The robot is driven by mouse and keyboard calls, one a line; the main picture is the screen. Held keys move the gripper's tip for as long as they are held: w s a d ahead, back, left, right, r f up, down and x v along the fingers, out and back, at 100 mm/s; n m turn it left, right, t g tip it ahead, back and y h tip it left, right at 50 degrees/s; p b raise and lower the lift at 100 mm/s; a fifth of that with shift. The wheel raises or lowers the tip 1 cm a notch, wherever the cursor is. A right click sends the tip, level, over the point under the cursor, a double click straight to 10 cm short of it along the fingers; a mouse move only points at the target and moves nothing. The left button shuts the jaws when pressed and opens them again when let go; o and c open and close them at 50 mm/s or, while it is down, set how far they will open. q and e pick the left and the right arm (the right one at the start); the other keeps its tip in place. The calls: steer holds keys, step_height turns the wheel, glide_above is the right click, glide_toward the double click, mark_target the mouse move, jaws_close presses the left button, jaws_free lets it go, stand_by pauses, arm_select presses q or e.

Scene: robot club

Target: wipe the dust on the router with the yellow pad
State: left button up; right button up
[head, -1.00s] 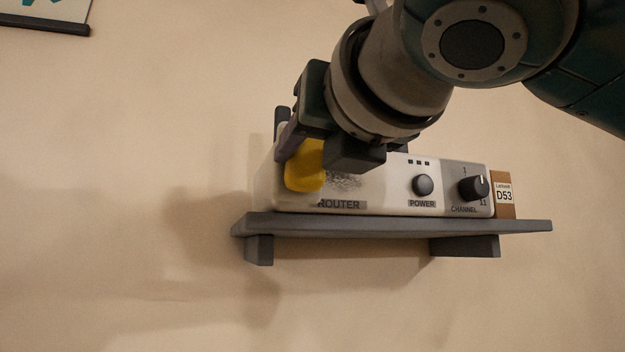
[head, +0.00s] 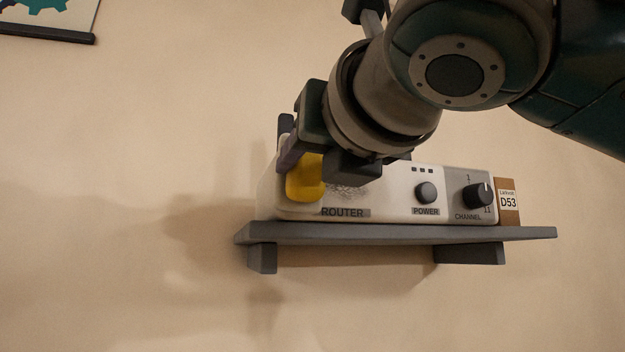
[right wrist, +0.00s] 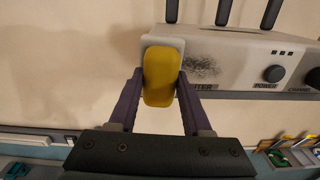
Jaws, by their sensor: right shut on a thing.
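The router (head: 395,190) is a white box with a POWER knob and a CHANNEL knob, standing on a grey wall shelf (head: 400,234). A dark dust patch (right wrist: 202,66) shows on its front above the ROUTER label, and it also shows in the head view (head: 347,192), partly behind my gripper. My right gripper (right wrist: 160,85) is shut on the yellow pad (right wrist: 162,74) at the left end of the router's front. The pad (head: 305,178) is just left of the dust; I cannot tell whether it touches the router. My left gripper is in neither view.
A brown box labelled D53 (head: 509,201) stands at the right of the router. Several dark antennas (right wrist: 222,12) rise from the router. A poster (head: 48,20) hangs at upper left. The wall left of the shelf is clear.

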steer(key=shift+w+a, duration=0.2)
steer(key=shift+w, duration=0.4)
steer(key=shift+d, duration=0.1)
steer(key=shift+w+d+p, duration=0.55)
steer(key=shift+d, duration=1.15)
steer(key=shift+w+d+p, duration=0.55)
steer(key=shift+d, duration=1.1)
steer(key=shift+w+d+p, duration=0.55)
steer(key=shift+d, duration=1.15)
steer(key=shift+w+a+p, duration=0.1)
steer(key=shift+p, duration=0.25)
steer(key=shift+s+a+p, duration=0.15)
steer(key=shift+s+a, duration=0.15)
steer(key=shift+a, duration=0.6)
steer(key=shift+s+a+p, duration=0.15)
steer(key=shift+s+a, duration=0.15)
steer(key=shift+a, duration=0.55)
steer(key=shift+s+a+p, duration=0.15)
steer(key=shift+s+a, duration=0.15)
steer(key=shift+a, duration=0.6)
steer(key=shift+s+a+p, duration=0.15)
steer(key=shift+s+a, duration=0.1)
steer(key=shift+a, duration=0.6)
steer(key=shift+s+a+p, duration=0.1)
steer(key=shift+s+a, duration=0.2)
steer(key=shift+a, duration=0.55)
steer(key=shift+s+a+p, duration=0.15)
steer(key=shift+s+a, duration=0.1)
steer(key=shift+a, duration=0.6)
